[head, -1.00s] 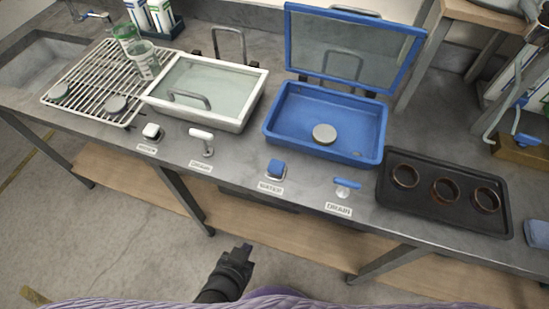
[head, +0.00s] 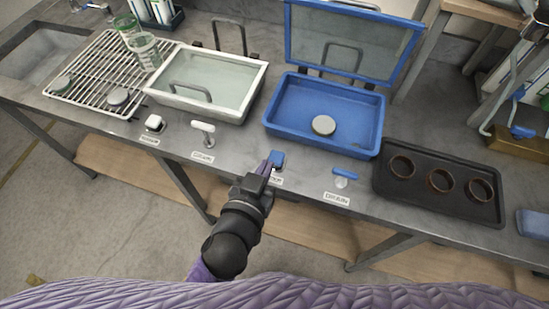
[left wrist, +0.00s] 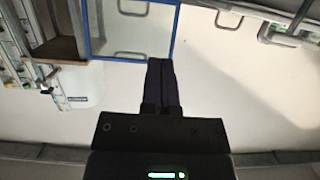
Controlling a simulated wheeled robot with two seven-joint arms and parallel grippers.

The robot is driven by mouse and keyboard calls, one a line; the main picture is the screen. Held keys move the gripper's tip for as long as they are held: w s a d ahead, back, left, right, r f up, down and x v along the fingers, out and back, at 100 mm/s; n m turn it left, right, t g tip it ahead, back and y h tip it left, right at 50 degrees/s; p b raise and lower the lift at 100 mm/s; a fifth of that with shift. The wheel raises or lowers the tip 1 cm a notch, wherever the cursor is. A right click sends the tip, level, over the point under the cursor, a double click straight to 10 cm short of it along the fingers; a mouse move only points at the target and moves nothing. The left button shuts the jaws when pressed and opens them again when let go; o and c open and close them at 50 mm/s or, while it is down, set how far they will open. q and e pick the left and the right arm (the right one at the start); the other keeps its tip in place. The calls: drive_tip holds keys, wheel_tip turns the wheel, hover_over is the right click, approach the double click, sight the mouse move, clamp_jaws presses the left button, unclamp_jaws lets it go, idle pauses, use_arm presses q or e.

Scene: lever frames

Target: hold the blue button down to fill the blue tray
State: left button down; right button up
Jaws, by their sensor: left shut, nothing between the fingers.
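The blue button (head: 278,158) sits on the counter's front strip, below the blue tray, its label partly covered by my gripper. My left gripper (head: 267,166) is shut and empty, its fingertips right at the left side of the button; I cannot tell whether they touch or press it. The shut fingers (left wrist: 162,65) also show in the left wrist view. The blue tray (head: 283,125) has its lid (head: 288,40) raised. A grey disc (head: 323,125) lies on its floor, and I see no water in it. My right gripper is not in view.
A blue drain handle (head: 344,173) stands right of the button. A white tray (head: 258,85) with a glass lid, a white button (head: 154,122) and a white drain handle (head: 203,129) are left. A dark tray (head: 420,205) with several copper rings lies right.

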use_arm(q)
drive_tip(key=b, duration=0.2)
hover_over(276, 158)
drive_tip(key=s, duration=0.1)
drive_tip(key=shift+s+a+f, duration=0.1)
drive_tip(key=shift+f, duration=0.35)
drive_tip(key=shift+s+a+f, duration=0.1)
drive_tip(key=shift+f, duration=0.35)
wheel_tip(276, 158, down, 3)
drive_tip(key=b, duration=0.3)
drive_tip(key=shift+f+b, duration=0.4)
drive_tip(key=shift+b, duration=0.05)
drive_tip(key=shift+r, duration=0.1)
